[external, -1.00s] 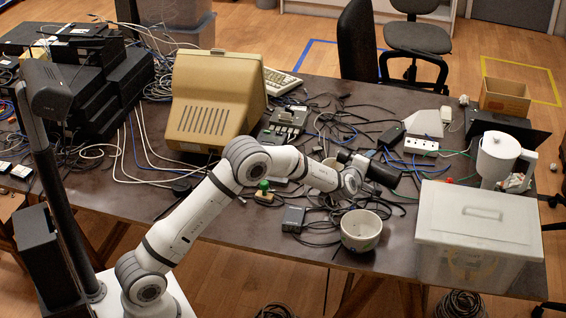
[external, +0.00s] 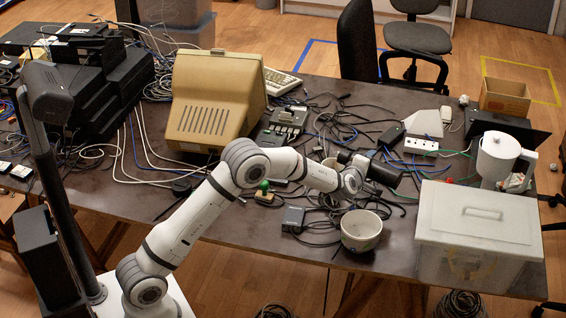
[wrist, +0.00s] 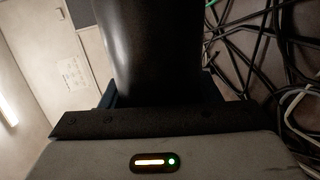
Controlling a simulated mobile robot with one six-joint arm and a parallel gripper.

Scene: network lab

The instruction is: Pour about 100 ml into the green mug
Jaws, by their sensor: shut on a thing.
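My gripper (external: 362,170) is shut on a black cylindrical vessel (external: 386,174), above the cable-strewn table. The vessel points to the right and looks strongly tilted, near horizontal. In the wrist view its smooth dark body (wrist: 155,55) stands between the jaws; its mouth and contents are not visible. A pale round mug (external: 361,232) with faint greenish-yellow marking stands upright near the front edge, below the gripper in the picture. Another pale cup-like thing (external: 331,164) is partly hidden behind my wrist. No plainly green mug shows. No stream of liquid can be made out.
A lidded translucent box (external: 478,228) stands at the front right, with a white jug (external: 495,160) behind it. Black cables and a small dark box (external: 293,219) lie left of the mug. A green-knobbed item (external: 264,193) sits near my forearm. A beige monitor (external: 215,100) stands behind.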

